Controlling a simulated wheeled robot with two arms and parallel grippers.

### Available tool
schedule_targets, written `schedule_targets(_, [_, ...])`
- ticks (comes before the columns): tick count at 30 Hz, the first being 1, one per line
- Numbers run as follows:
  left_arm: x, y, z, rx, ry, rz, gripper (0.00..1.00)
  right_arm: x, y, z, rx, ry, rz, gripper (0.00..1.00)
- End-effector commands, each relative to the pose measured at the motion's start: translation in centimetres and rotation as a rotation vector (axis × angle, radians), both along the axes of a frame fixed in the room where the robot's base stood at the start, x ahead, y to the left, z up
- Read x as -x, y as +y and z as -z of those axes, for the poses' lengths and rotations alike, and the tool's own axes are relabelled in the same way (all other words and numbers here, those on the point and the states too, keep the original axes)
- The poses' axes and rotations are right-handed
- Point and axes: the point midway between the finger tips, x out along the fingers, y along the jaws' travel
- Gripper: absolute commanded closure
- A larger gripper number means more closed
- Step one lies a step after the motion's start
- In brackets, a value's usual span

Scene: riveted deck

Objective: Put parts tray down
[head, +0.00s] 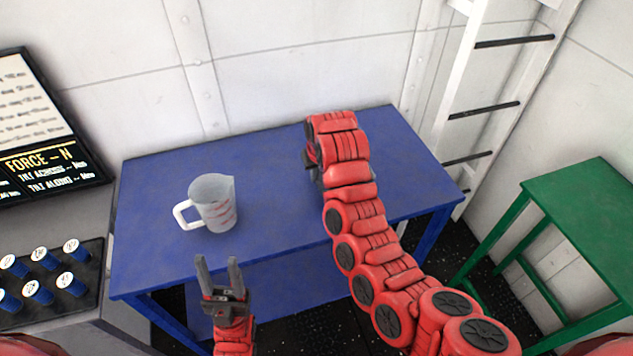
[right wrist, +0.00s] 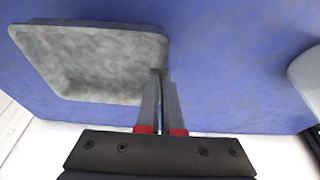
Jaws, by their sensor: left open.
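The parts tray (right wrist: 95,97) is a shallow grey tray with rounded corners, at the upper left of the right wrist view, over the blue table (head: 265,205). I cannot tell whether it rests on the table or hangs just above it. In the head view the tray is hidden behind my right arm. My right gripper (right wrist: 161,76) has its fingers nearly together at the tray's right edge, shut on its rim. My left gripper (head: 218,264) is open and empty, in front of the table's near edge.
A clear measuring jug (head: 213,204) stands on the left half of the table. A dark rack with several blue-bodied, white-topped items (head: 41,290) is at left below a sign board (head: 35,130). A green table (head: 590,205) and a ladder (head: 485,105) are at right.

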Motion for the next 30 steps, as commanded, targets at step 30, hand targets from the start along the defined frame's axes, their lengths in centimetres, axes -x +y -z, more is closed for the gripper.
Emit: schedule_targets(30, [0.0, 0.0, -1.5, 0.0, 0.0, 0.0, 0.5, 0.0, 0.0, 3.7, 0.001, -0.002, -0.002, 0.67])
